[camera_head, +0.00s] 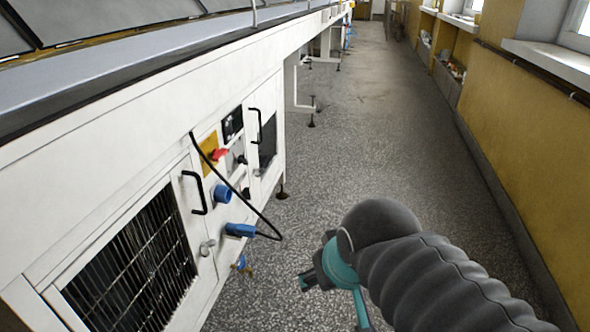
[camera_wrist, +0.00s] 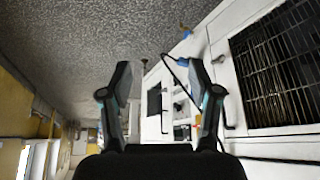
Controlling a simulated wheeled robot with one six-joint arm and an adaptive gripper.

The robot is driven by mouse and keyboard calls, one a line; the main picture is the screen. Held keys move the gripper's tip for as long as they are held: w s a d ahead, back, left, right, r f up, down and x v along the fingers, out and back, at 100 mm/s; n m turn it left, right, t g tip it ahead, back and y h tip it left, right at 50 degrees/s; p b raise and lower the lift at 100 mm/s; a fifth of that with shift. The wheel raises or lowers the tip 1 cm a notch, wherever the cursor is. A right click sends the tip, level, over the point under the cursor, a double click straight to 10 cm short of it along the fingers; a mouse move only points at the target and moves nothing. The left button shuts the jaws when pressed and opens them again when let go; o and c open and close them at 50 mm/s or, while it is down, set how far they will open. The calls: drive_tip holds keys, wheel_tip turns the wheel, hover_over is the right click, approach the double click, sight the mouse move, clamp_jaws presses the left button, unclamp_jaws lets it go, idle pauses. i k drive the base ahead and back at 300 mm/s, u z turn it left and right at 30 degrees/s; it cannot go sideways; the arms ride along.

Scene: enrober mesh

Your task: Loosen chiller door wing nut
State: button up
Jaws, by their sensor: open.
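A white door with a black grille (camera_head: 135,265) is at the lower left of the machine's side panel. It has a black bar handle (camera_head: 195,192) at its upper right. A small silvery knob (camera_head: 206,246), which looks like the wing nut, sits at the door's right edge. My gripper (camera_head: 314,277) is open and empty in the aisle, to the right of the knob and apart from the panel. In the wrist view my gripper's fingers (camera_wrist: 158,78) are spread with nothing between them.
A blue plug (camera_head: 240,230) on a drooping black cable and a blue socket (camera_head: 222,194) stick out beside the door. A red switch on a yellow plate (camera_head: 210,150) is above. The grey floor (camera_head: 370,130) is clear up to the yellow wall (camera_head: 530,170).

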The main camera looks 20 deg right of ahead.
sight(256, 172)
drive_tip(key=z, duration=0.55)
drive_tip(key=i, duration=0.95)
drive_tip(key=u, duration=0.2)
